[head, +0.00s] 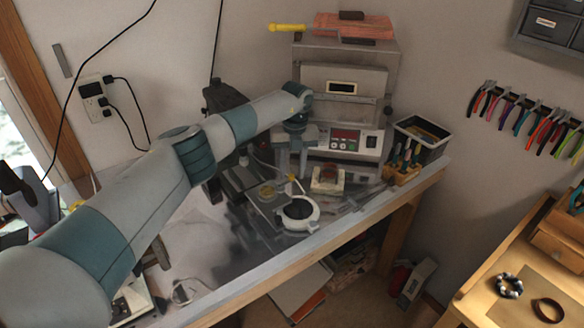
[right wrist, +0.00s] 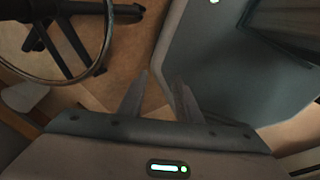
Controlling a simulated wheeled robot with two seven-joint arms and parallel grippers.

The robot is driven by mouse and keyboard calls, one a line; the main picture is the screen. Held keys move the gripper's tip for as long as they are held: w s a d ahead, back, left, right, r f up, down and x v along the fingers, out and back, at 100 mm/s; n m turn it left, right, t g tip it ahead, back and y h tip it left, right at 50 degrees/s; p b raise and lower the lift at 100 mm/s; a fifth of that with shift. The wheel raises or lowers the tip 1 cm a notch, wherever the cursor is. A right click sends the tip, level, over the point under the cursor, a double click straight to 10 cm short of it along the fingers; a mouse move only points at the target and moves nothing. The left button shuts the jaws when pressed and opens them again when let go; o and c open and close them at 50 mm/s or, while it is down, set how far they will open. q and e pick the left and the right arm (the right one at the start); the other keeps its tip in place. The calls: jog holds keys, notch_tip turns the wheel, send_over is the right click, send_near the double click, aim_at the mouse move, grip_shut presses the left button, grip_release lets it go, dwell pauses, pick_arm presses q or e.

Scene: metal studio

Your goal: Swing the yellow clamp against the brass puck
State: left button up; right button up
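The brass puck (head: 267,191) is a small round disc lying on a dark square plate on the bench in the head view. The yellow clamp seems to be the small yellow-tipped lever (head: 292,178) just right of the puck; it is apart from the puck and partly hidden. My left gripper (head: 293,174) points down from above, its fingers apart, with the yellow tip close below or between them; contact cannot be told. My right gripper (right wrist: 160,85) is open and empty in the right wrist view, away from the bench top.
A white round dish (head: 299,211) stands just in front of the plate. A small block on a pale base (head: 328,179) and a wooden tool holder (head: 402,173) stand to the right. A grey kiln-like box (head: 343,95) is behind. A metal ring (right wrist: 75,45) shows beside my right gripper.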

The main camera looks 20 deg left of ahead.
pick_arm(q)
grip_shut()
jog(key=shift+f, duration=0.1)
